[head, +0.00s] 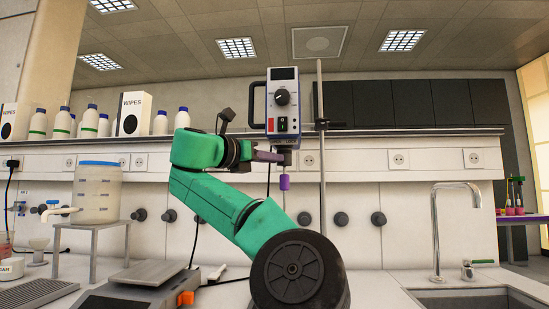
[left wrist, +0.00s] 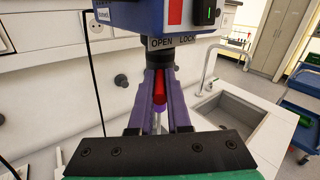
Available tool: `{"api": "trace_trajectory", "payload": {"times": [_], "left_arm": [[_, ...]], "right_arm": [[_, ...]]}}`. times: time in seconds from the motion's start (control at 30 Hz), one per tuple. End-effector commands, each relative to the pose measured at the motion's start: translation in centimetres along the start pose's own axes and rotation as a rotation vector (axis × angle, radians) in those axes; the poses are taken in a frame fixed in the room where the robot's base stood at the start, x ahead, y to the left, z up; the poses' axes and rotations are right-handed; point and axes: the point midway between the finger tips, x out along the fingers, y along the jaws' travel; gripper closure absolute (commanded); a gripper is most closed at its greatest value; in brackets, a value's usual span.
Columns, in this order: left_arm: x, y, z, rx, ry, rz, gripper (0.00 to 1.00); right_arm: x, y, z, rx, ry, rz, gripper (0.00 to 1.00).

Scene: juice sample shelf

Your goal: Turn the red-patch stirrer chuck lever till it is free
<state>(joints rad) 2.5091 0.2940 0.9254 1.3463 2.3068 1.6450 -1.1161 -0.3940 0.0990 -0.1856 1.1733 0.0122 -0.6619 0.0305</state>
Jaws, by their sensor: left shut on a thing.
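The stirrer (head: 284,100) is a blue-and-white unit with a knob, hanging on an upright rod above the bench. Its red patch (left wrist: 175,12) shows at the top of the left wrist view. Below it is the dark chuck (left wrist: 160,57), with the words OPEN and LOCK above it. My left gripper (head: 270,157) reaches the chuck from the left in the head view. In the left wrist view its purple fingers are shut on the red lever (left wrist: 159,84), which points toward the camera. My right gripper is not in view.
The upright rod (head: 321,160) stands just right of the stirrer. A sink with a tall faucet (head: 435,225) is at the right. A white jar (head: 97,193) on a stand and a balance (head: 150,275) are at the left. Bottles line the shelf.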

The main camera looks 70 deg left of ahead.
Motion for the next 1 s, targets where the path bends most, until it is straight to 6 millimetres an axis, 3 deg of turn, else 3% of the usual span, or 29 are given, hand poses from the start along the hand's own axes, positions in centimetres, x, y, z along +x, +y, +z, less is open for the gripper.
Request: {"api": "trace_trajectory", "payload": {"times": [0.67, 0.7, 0.77, 1.0], "left_arm": [[0.02, 0.34, 0.16, 0.001, 0.007, -0.073, 1.0], [0.02, 0.33, 0.16, 0.001, 0.007, -0.073, 0.77], [0.02, 0.34, 0.15, 0.001, 0.007, -0.073, 0.54], [0.03, 0.36, 0.1, 0.0, 0.008, -0.072, 0.54]], "right_arm": [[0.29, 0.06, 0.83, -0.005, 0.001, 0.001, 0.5], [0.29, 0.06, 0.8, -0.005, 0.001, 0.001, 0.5], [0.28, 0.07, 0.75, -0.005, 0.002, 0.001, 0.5], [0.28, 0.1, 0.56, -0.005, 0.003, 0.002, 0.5]]}}
